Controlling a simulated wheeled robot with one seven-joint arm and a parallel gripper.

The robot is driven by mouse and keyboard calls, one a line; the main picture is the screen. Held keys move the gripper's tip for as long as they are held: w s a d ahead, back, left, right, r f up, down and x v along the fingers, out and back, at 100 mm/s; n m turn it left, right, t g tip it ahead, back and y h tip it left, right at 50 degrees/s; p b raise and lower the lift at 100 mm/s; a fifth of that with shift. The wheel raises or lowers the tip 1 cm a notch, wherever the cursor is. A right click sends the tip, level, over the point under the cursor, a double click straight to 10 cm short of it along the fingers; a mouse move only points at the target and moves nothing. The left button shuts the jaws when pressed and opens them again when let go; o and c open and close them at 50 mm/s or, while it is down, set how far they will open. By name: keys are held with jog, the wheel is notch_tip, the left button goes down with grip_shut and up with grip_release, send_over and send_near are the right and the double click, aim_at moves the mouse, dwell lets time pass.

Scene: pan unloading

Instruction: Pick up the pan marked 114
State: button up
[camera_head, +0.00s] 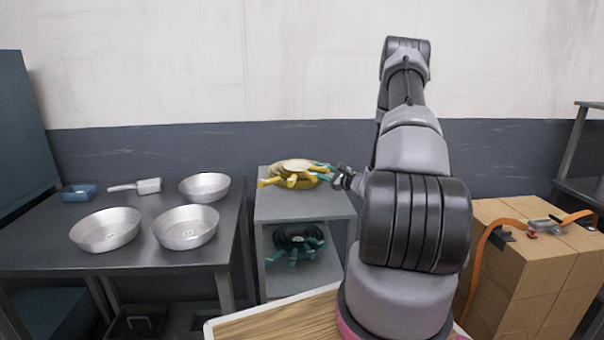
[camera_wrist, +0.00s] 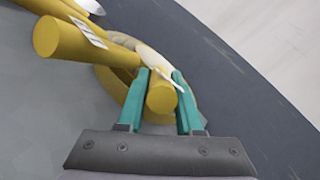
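Three round silver pans stand on the dark table at the left in the head view: a front left pan (camera_head: 100,243), a front right pan (camera_head: 186,240) and a back pan (camera_head: 204,193). Small labels show inside the front pans, too small to read, so I cannot tell which is 114. My gripper (camera_head: 322,170) is far to the right of them, at a yellow wheel-like object (camera_head: 290,168) on a grey shelf. In the wrist view, my gripper's teal fingers (camera_wrist: 160,78) close on both sides of a stubby yellow handle (camera_wrist: 160,99) of it, with hardly any gap.
A silver scoop-like tool (camera_head: 148,186) and a blue tray (camera_head: 79,193) lie at the back of the dark table (camera_head: 55,262). The grey shelf (camera_head: 330,206) holds a dark teal-handled object (camera_head: 298,243) below. Cardboard boxes (camera_head: 545,275) stand at the right.

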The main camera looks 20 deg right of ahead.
jog(key=shift+c, duration=0.3)
grip_shut()
